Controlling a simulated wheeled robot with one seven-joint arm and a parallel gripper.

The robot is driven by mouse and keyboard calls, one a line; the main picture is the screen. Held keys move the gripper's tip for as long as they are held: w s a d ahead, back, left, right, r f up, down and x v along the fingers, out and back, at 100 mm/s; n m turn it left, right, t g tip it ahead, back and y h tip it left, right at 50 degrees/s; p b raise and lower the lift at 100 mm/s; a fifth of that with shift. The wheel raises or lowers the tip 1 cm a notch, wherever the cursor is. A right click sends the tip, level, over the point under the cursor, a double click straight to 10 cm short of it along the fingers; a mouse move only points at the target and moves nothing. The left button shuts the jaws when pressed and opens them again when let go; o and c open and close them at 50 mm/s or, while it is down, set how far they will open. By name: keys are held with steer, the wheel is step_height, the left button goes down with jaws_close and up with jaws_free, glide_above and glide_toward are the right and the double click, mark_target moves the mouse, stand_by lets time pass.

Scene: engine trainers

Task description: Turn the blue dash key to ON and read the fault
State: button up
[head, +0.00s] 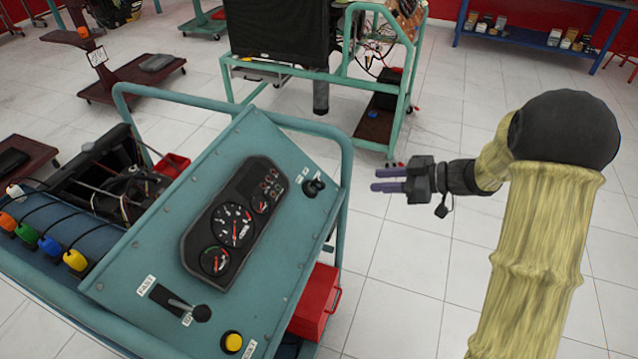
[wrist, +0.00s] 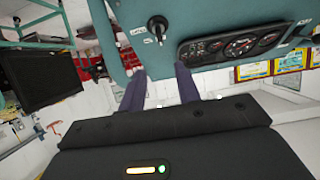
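The key switch (head: 314,186) sits at the upper right of the teal dash panel (head: 150,240); it looks black, not blue. In the wrist view the key (wrist: 157,28) stands out from the panel between small white labels, too blurred to read. The black gauge cluster (head: 236,222) is left of it in the head view, with dials and small symbols; I cannot read a fault. My gripper (head: 373,180) is right of the panel, its purple fingers pointing left toward the key. In the wrist view the fingers (wrist: 160,72) are apart with nothing between them, short of the key.
A teal tube frame (head: 345,165) edges the panel between it and my gripper. A lever (head: 188,309) and a yellow button (head: 232,342) are low on the panel. A red box (head: 314,305) is below.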

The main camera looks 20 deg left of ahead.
mark_target(322, 183)
steer(key=x, duration=1.7)
steer(key=shift+a+f, duration=0.15)
steer(key=shift+f, duration=0.05)
steer(key=shift+c, duration=0.2)
jaws_close()
steer(key=shift+f, duration=0.1)
